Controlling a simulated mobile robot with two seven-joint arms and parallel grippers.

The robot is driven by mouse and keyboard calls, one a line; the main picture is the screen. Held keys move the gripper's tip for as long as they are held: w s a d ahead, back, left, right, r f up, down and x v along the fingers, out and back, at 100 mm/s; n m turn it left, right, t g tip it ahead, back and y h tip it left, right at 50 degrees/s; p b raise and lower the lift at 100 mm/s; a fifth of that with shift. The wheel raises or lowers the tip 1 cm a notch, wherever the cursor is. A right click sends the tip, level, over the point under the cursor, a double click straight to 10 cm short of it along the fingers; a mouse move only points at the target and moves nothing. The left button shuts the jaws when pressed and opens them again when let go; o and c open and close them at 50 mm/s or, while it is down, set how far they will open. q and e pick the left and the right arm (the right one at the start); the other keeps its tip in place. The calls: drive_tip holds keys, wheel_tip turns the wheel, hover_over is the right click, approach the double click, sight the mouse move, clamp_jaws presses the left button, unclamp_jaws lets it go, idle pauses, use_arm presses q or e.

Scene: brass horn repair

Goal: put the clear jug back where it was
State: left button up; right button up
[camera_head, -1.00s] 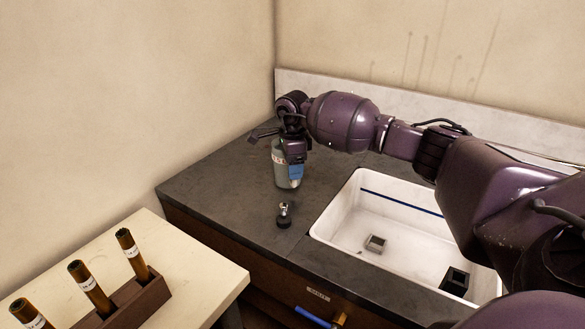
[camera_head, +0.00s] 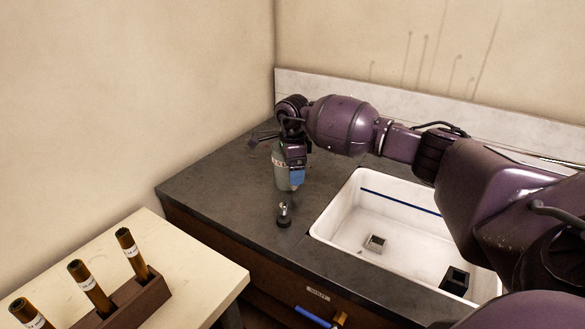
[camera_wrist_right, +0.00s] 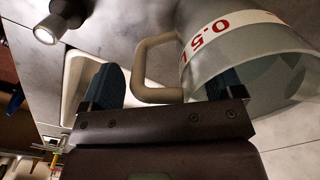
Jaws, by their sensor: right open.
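In the right wrist view the jug (camera_wrist_right: 255,60) is close up, with a red and white "0.5" band and a beige handle (camera_wrist_right: 150,72). My right gripper (camera_wrist_right: 160,85) is open, with one blue finger on each side of the handle; I cannot tell if either finger touches it. It also shows in the head view (camera_head: 297,176). The jug's base is too hidden to tell how it meets the counter. My left gripper is not in view.
A small metal-and-black fitting (camera_head: 284,215) stands on the dark counter (camera_head: 225,185) in front of the jug. A white sink (camera_head: 395,215) lies to the right. A cream table (camera_head: 205,275) at front left holds a wooden rack (camera_head: 135,297) of brown tubes.

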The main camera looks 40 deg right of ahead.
wheel_tip(320, 180, up, 12)
drive_tip(key=shift+f, duration=0.25)
drive_tip(key=shift+s+r, duration=0.1)
drive_tip(key=shift+r, duration=0.25)
idle(0.4)
